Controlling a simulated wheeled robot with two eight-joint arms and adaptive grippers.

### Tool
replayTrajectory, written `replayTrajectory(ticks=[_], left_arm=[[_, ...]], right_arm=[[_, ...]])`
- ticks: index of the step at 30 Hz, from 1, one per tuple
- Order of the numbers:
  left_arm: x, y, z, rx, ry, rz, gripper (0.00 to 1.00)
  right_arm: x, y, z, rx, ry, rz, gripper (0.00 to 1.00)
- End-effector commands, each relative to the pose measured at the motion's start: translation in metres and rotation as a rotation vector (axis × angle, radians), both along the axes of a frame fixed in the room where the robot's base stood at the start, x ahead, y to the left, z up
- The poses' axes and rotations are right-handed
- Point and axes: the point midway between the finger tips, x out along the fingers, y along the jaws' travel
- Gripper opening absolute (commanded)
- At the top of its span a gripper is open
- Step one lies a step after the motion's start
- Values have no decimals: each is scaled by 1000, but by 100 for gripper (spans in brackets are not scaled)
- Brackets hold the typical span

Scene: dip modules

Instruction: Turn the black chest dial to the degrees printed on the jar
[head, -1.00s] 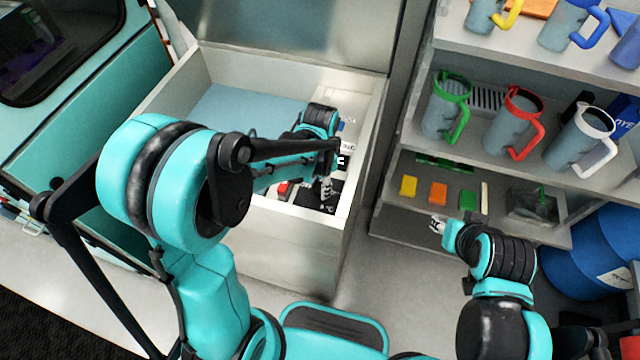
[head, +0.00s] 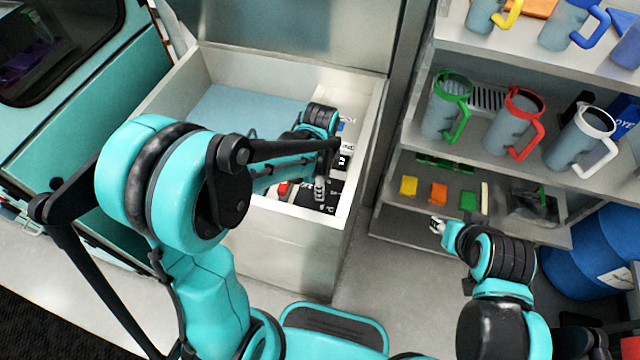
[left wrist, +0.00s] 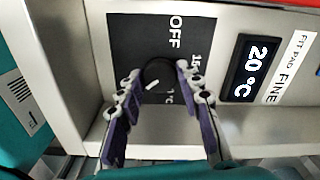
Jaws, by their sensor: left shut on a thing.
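The black dial (left wrist: 157,72) is on a black panel (left wrist: 128,35) in the left wrist view; a white mark shows on it. "OFF" and a partly covered "15" are printed beside it, with a partly hidden °C mark. My left gripper (left wrist: 158,78) is shut on the dial, one finger on each side. A display (left wrist: 247,68) beside it reads 20 °C. In the head view my left gripper (head: 321,188) reaches into the open chest (head: 290,235), and the dial cannot be made out there. My right gripper (head: 438,227) is near the lower shelf, its fingers too small to judge. I cannot identify the jar.
A label (left wrist: 290,68) reading "FIT PAD FINE" sits beside the display. Shelves (head: 500,155) at the right hold mugs with green, red and white handles (head: 580,135) and small coloured blocks (head: 438,193). A blue barrel (head: 600,255) stands at the lower right.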

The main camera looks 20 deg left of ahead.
Motion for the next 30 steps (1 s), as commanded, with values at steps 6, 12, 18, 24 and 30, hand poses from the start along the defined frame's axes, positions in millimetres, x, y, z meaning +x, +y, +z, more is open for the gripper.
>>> replayTrajectory(ticks=[6, 12, 18, 24, 30], left_arm=[[0, 0, 0, 0, -1, -8, 6], [0, 0, 0, 0, -1, -8, 6], [0, 0, 0, 0, 0, -7, 56], [0, 0, 1, 0, 0, -7, 56], [0, 0, 22, 0, 0, -6, 56]], right_arm=[[0, 0, 0, 0, 0, 0, 40], [0, 0, 0, 0, 0, 0, 40], [0, 0, 0, 0, 0, 0, 40], [0, 0, 0, 0, 0, 0, 40], [0, 0, 0, 0, 0, 0, 40]])
